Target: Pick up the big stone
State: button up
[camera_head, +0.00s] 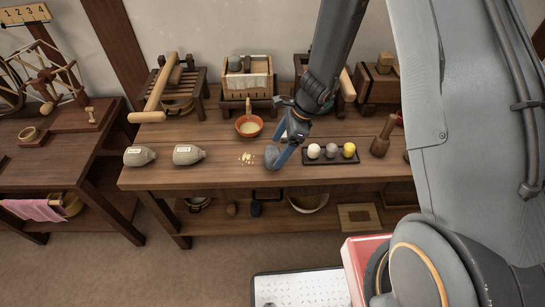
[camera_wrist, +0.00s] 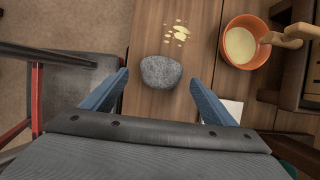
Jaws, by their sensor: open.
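A grey, rounded, speckled stone (camera_head: 270,156) lies on the wooden table near its front edge. In the wrist view the stone (camera_wrist: 161,72) is seen from above, between the two blue fingers and level with their tips. My gripper (camera_head: 284,150) is open and comes down over the table, and one finger covers part of the stone in the head view. In the wrist view my gripper (camera_wrist: 160,78) shows a gap on both sides of the stone. I cannot tell how far the tips are above the tabletop.
A dark tray (camera_head: 318,161) with three balls is to the right. Wooden presses stand along the back.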

aim_at(276, 151)
jog(key=shift+p+x, duration=0.8)
jog(key=shift+x, duration=1.75)
jog(key=shift+a, duration=0.1)
jog(key=shift+r, duration=0.1)
jog(key=c, duration=1.7)
